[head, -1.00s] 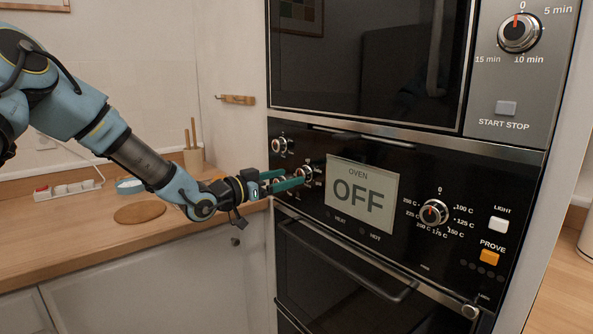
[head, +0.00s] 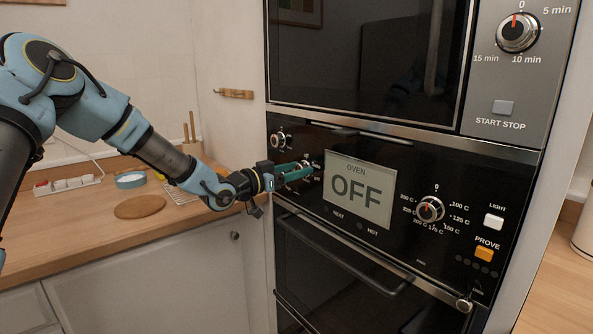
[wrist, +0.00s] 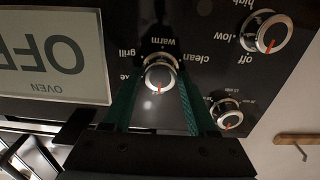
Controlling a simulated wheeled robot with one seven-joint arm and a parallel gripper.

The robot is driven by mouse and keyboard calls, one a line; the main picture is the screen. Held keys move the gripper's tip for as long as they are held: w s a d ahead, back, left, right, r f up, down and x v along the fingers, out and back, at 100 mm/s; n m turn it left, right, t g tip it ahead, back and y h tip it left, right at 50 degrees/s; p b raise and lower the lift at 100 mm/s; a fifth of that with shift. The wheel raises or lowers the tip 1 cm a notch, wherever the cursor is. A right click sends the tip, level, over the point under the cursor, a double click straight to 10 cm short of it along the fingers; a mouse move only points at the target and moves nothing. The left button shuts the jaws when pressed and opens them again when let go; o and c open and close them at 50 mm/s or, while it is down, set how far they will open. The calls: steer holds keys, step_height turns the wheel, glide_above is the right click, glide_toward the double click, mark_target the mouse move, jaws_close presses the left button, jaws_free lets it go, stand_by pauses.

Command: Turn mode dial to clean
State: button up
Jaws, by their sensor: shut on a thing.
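The mode dial (wrist: 160,78) is a round silver-rimmed knob with a red pointer mark, on the black oven panel. In the wrist view, which is upside down, the words warm, grill and clean (wrist: 200,60) stand around it. Its red mark points down in that view, away from the word clean. My gripper (wrist: 160,76) has one green finger on each side of the dial and is shut on it. In the head view my gripper (head: 308,170) reaches the panel left of the display and mostly hides the dial. The oven display (head: 358,190) reads OFF.
Other knobs sit nearby: a small one (wrist: 228,113), one marked off, low and high (wrist: 268,33), and the temperature dial (head: 430,209). An oven door handle (head: 350,260) runs below. The wooden counter (head: 80,222) lies left under my arm.

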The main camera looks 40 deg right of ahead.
steer(key=c, duration=0.7)
steer(key=shift+c, duration=0.2)
steer(key=shift+f+b, duration=0.1)
steer(key=shift+b, duration=0.25)
